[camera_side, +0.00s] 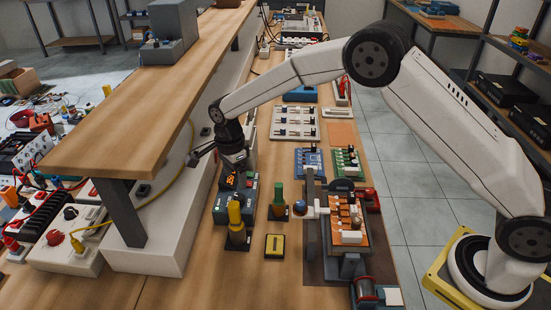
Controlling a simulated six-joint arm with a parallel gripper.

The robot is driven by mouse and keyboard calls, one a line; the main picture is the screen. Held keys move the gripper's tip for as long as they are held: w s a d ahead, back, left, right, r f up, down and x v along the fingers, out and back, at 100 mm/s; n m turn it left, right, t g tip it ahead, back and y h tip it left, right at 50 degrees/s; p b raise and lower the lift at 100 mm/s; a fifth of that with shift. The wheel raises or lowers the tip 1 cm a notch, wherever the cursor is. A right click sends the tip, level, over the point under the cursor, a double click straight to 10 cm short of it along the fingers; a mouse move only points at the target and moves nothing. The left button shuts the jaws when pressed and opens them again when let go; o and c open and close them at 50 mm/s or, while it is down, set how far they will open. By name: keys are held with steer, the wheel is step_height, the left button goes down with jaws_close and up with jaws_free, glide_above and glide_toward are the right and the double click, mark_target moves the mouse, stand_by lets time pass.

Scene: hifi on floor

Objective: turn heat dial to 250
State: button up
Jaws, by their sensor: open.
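A dark soldering-station-like unit (243,205) with a lit orange display (230,180) stands on the wooden bench, left of centre. I cannot pick out the heat dial or its marks at this size; it may be on this unit's face. My gripper (241,168) points down just over the back of this unit, close to its display. Its fingers are too small and dark to make out clearly, and I cannot tell whether they touch anything. I see nothing held in it.
A yellow-handled tool (235,214) and a green-handled tool (279,196) stand upright in front. A vise-like fixture with an orange board (345,222) is to the right. A raised wooden shelf (150,95) runs close on the left. Green circuit board (346,161) lies behind the fixture.

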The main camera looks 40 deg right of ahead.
mark_target(238, 197)
steer(key=shift+s+f, duration=0.15)
steer(key=shift+f, duration=3.4)
jaws_close()
